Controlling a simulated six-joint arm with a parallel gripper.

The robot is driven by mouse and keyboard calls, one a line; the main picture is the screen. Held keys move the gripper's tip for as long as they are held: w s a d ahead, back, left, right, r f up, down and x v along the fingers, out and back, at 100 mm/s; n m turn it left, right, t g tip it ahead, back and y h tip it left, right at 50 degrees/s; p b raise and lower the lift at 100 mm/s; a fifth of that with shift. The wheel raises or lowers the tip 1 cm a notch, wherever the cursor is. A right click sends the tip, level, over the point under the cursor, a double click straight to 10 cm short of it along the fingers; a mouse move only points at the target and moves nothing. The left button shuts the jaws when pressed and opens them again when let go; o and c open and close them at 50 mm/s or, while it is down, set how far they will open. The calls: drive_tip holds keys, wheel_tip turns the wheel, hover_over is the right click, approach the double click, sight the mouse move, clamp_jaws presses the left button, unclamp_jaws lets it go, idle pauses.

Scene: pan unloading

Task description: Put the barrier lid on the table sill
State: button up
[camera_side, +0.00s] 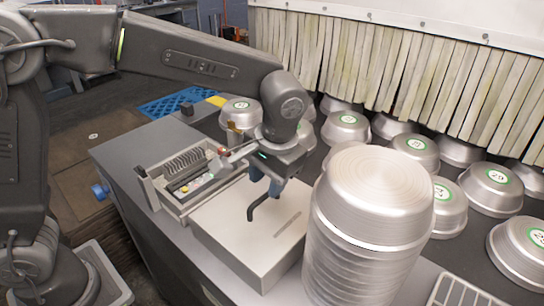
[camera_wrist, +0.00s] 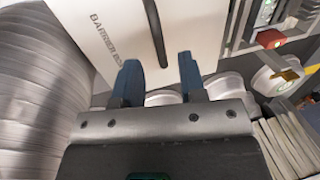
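The wrist view shows the lid (camera_wrist: 115,20) with "BARRIER" lettering and the handle (camera_wrist: 155,35). My gripper (camera_side: 264,182) is over the lid near the handle. I see no grip on the handle.
A tall stack of metal pans (camera_side: 365,225) stands close to the lid's right. An open box with controls (camera_side: 190,175) lies to its left. Several pans with green labels (camera_side: 490,185) sit behind, before a strip curtain (camera_side: 400,70). The table's left end is clear.

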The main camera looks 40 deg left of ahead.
wheel_tip(320, 180, up, 6)
drive_tip(key=d, duration=0.1)
drive_tip(key=s+a+r+t+h, duration=0.2)
drive_tip(key=s+a+r, duration=0.2)
drive_tip(key=s+a, duration=0.35)
drive_tip(key=s+a+f+t, duration=0.3)
drive_tip(key=s+a+f, duration=0.1)
drive_tip(key=s+a, duration=0.3)
drive_tip(key=shift+s+f+t, duration=0.3)
drive_tip(key=shift+s+f, duration=0.05)
drive_tip(key=shift+s, duration=0.6)
drive_tip(key=shift+c, duration=0.4)
idle(0.5)
